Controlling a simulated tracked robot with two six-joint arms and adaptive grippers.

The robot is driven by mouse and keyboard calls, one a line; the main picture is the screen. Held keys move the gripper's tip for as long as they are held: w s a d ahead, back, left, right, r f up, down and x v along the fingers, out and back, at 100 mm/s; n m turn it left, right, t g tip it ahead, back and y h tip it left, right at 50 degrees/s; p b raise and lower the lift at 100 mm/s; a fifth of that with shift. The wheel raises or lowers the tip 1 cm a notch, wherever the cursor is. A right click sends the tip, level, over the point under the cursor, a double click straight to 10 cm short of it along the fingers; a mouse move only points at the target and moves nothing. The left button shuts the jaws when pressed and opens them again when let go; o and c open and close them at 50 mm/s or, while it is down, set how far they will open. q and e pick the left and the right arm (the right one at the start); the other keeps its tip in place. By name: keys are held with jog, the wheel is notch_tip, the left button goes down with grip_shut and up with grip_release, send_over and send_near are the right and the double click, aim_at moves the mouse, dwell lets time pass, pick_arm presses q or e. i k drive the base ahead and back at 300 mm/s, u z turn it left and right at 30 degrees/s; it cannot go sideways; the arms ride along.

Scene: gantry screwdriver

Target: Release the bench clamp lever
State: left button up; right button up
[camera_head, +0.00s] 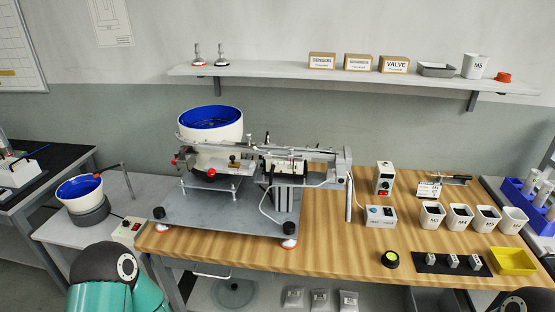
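A small fixture with a dark lever-like bar (452,179) and a white label card (429,190) stands on the right part of the wooden bench (340,255). It may be the bench clamp; the lever's exact position is too small to tell. The screw-feeding machine (285,167) on the bench's left also has red knobs, one of them at its front (210,174). Neither of my grippers is in view.
In front of the fixture stand several white cups (432,214), a black mat (420,265) with small blocks and a yellow tray (513,261). Control boxes (384,178) stand to its left. A blue rack (530,203) is at the right. The bench's front middle is clear.

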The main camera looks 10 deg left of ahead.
aim_at(254, 148)
jog(key=k, duration=1.35)
jog(key=u, duration=0.15)
jog(key=i, duration=2)
jog(key=z, duration=0.6)
